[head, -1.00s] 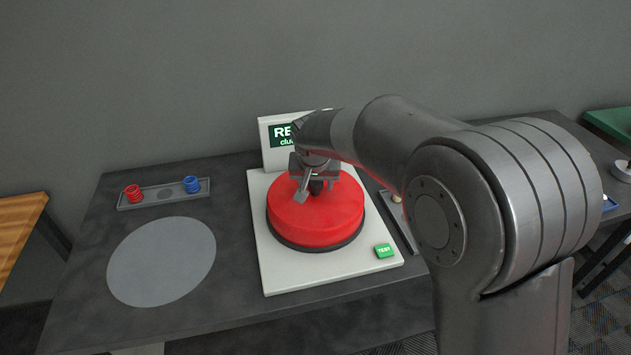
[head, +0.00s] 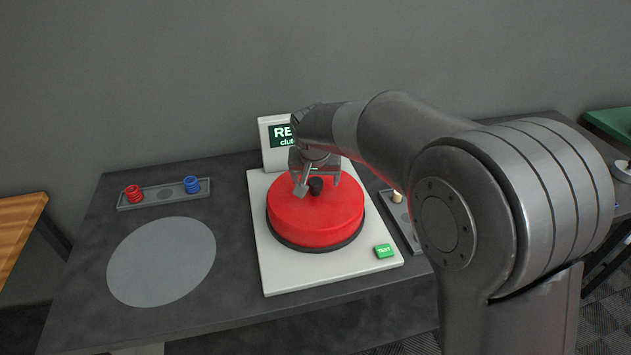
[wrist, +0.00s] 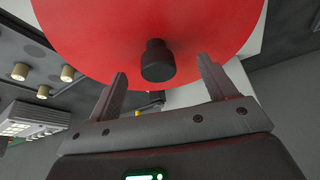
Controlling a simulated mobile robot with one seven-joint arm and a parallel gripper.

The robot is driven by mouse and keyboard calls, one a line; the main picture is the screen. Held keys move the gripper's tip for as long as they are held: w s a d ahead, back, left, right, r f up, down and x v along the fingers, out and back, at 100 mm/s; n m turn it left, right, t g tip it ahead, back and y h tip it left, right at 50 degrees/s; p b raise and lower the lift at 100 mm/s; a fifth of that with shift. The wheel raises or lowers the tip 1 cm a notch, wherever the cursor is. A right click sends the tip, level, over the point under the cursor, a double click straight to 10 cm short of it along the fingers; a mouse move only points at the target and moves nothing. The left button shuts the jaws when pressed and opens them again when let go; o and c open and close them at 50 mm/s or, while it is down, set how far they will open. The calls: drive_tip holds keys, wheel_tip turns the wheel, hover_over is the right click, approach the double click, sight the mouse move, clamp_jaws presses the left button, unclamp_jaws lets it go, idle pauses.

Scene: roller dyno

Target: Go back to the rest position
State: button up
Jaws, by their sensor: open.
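My gripper (head: 318,186) is open and empty, above the red round drum (head: 318,218). In the wrist view my gripper's two fingers (wrist: 161,78) stand apart, with the black knob (wrist: 157,61) of the drum showing between and beyond them. The knob also shows in the head view (head: 316,186) under the gripper. The drum sits on a white base plate (head: 283,278) with a green TEST button (head: 384,251). A white display panel (head: 272,158) stands behind, partly hidden by my arm.
A tray (head: 165,193) with a red coil (head: 133,192) and a blue coil (head: 192,184) lies at the back left. A grey disc mark (head: 162,261) is on the dark table. Another tray (head: 401,222) with small tan pegs (head: 397,197) is right of the base plate, partly behind my arm.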

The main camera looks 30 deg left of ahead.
drive_tip(key=shift+r, duration=2.65)
drive_tip(key=shift+d+r, duration=0.15)
drive_tip(key=s+d+r+m+h, duration=0.1)
drive_tip(key=d+r, duration=0.3)
drive_tip(key=d, duration=1.1)
drive_tip(key=s+d+r+m, duration=0.15)
drive_tip(key=d+r, duration=0.25)
drive_tip(key=d, duration=1)
drive_tip(key=s+d+f+m+t+h, duration=0.1)
drive_tip(key=s+d+f+m, duration=0.2)
drive_tip(key=s+d, duration=1.4)
drive_tip(key=shift+d+f+t, duration=0.3)
drive_tip(key=shift+d+f, duration=0.3)
drive_tip(key=shift+d, duration=0.45)
